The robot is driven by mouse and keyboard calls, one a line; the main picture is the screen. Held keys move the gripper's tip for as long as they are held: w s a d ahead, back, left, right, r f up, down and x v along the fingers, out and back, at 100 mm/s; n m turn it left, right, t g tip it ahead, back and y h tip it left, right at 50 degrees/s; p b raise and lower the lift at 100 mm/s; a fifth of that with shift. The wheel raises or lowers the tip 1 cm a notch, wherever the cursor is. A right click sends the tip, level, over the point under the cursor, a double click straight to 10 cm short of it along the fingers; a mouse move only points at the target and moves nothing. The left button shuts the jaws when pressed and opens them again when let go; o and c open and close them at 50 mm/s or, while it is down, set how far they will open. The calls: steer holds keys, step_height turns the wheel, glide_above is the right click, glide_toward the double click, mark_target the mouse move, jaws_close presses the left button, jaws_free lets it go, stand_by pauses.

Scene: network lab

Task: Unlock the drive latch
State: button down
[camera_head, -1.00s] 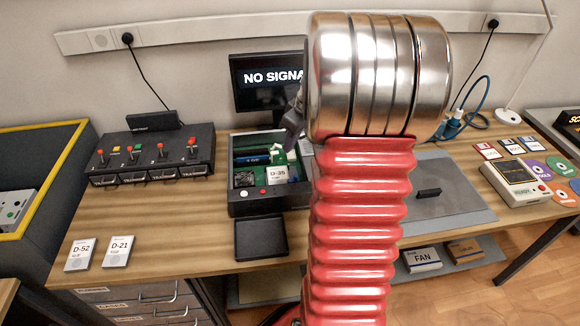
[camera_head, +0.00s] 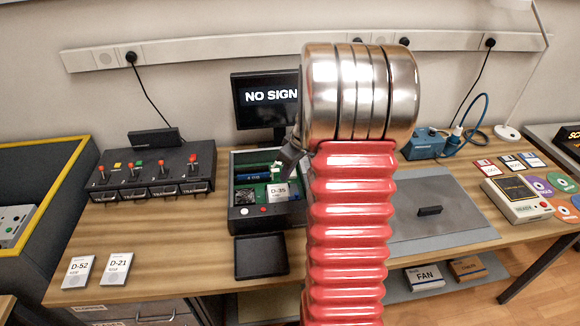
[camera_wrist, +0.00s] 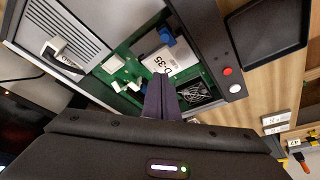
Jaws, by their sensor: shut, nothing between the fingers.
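A drive labelled D-35 (camera_head: 278,191) sits in an open black computer case (camera_head: 243,213); the drive also shows in the wrist view (camera_wrist: 171,60). A small blue part (camera_wrist: 166,36) stands at the drive's far edge; I cannot tell whether it is the latch. My gripper (camera_wrist: 160,97) is shut and empty. Its dark fingers point at the case, right by the drive's near edge in the wrist view; I cannot tell whether they touch it. In the head view my gripper (camera_head: 288,158) is partly hidden by my arm, just above the drive.
Inside the case are a green board (camera_wrist: 120,67) and a fan (camera_wrist: 200,92). Red and white buttons (camera_wrist: 228,71) sit on its wall. A black tray (camera_head: 262,256) lies in front. A switch box (camera_head: 155,170) stands left. Drives D-52 (camera_head: 78,271) and D-21 (camera_head: 116,269) lie front left.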

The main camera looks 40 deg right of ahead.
steer(key=x, duration=0.3)
steer(key=shift+f, duration=0.5)
steer(key=shift+s+d+f, duration=0.1)
steer(key=shift+s+d, duration=0.1)
steer(key=shift+s, duration=0.7)
steer(key=shift+s+d+f, duration=0.1)
steer(key=shift+s+d, duration=0.05)
steer(key=shift+s, duration=0.75)
steer(key=shift+s+d, duration=0.6)
steer(key=shift+d, duration=0.25)
steer(key=a+v, duration=0.1)
steer(key=v, duration=1.2)
steer(key=shift+d+r, duration=0.35)
steer(key=shift+d, duration=0.1)
